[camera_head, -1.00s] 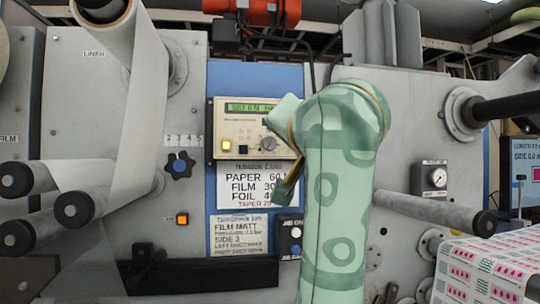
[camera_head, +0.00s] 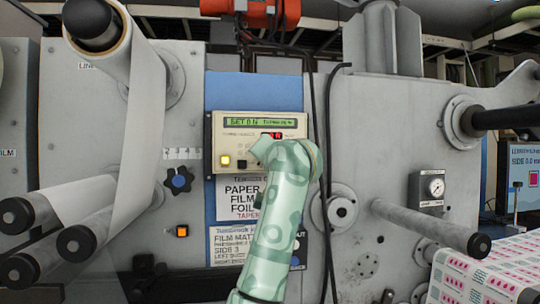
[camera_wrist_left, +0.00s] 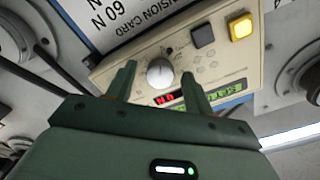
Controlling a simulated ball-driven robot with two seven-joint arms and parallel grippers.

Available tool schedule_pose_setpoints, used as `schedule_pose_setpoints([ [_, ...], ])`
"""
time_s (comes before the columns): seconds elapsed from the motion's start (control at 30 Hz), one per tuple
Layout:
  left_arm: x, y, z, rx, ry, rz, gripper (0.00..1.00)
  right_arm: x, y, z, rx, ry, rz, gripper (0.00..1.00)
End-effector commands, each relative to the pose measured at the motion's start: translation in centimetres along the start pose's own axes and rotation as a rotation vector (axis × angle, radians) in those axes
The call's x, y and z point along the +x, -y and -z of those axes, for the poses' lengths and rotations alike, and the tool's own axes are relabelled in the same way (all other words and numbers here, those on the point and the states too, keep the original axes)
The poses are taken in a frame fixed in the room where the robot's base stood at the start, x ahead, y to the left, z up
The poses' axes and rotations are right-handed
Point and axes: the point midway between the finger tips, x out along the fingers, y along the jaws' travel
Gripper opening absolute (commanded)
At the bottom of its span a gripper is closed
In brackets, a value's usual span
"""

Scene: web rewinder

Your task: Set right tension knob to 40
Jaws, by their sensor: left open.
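The cream control panel (camera_head: 218,132) has a green display (camera_head: 262,122) reading "SET 0 N" and a red digit display (camera_head: 272,135) beneath it. My left arm covers the panel's lower right in the head view, hiding its dial. In the left wrist view, the round grey dial (camera_wrist_left: 160,72) with a white pointer line appears between the two fingers of my left gripper (camera_wrist_left: 158,70). The gripper is open. I cannot tell whether the fingers touch the dial. The red digits (camera_wrist_left: 165,99) are partly readable there. My right gripper is not in view.
A lit yellow button (camera_wrist_left: 241,27) and a dark button (camera_wrist_left: 203,36) sit beside the dial. A blue-black star knob (camera_head: 178,180) is left of the panel. Rollers (camera_head: 430,228) stick out on both sides. Label cards (camera_head: 227,242) hang below.

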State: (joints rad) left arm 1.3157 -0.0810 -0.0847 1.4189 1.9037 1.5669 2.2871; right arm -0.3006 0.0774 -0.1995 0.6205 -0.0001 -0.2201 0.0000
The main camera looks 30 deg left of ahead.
Motion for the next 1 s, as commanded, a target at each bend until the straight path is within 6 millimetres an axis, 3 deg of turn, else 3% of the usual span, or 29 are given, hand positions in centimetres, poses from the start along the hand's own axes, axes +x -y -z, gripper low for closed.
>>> schedule_pose_setpoints([
  [0.17,0.00,-0.03,-0.04,0.000,0.000,0.000,0.52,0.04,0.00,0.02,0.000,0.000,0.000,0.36],
  [0.33,-0.02,-0.03,-0.03,0.000,0.000,0.000,0.08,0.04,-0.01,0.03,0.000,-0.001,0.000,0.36],
  [0.73,-0.04,-0.11,-0.06,0.043,0.001,-0.002,0.07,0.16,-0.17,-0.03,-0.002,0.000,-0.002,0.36],
  [1.0,-0.11,-0.21,0.00,0.214,-0.001,-0.004,0.07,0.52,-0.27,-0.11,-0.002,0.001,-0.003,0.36],
])
